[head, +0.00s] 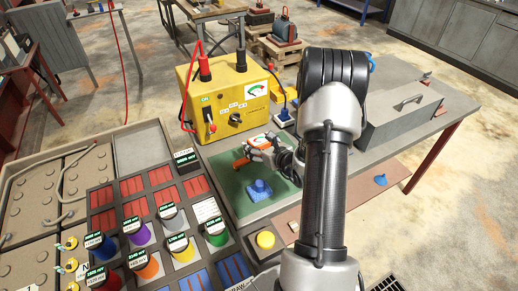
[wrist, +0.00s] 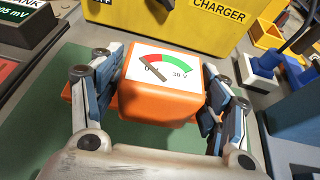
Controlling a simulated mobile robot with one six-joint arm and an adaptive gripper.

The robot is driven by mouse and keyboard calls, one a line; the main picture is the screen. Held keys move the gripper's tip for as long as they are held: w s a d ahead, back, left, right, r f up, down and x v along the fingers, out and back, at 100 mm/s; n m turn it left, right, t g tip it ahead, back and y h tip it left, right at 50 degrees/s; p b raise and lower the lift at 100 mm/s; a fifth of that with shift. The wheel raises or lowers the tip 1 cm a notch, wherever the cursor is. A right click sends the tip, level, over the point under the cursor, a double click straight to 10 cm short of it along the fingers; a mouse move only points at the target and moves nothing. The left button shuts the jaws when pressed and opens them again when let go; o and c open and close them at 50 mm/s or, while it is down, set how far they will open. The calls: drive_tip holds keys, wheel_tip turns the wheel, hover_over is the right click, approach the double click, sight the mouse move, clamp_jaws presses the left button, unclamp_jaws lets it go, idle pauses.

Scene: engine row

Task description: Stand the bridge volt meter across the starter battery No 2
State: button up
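The bridge volt meter is an orange block with a white dial with red and green bands. It sits between the fingers of my gripper (wrist: 162,105) in the wrist view (wrist: 160,98). Both fingers appear to press its sides, so my gripper is shut on it. In the head view the meter (head: 247,151) and gripper are over the green mat (head: 231,191), by the yellow charger; I cannot tell whether it touches the mat.
The yellow charger (head: 222,92) stands behind the mat with red and black leads. A rack of coloured cells with mV displays (head: 160,225) lies between the mat and the grey cases. A blue piece (head: 260,189) sits on the mat. A grey toolbox (head: 402,115) is at the right.

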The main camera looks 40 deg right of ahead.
drive_tip(key=c, duration=0.9)
drive_tip(key=shift+c, duration=0.2)
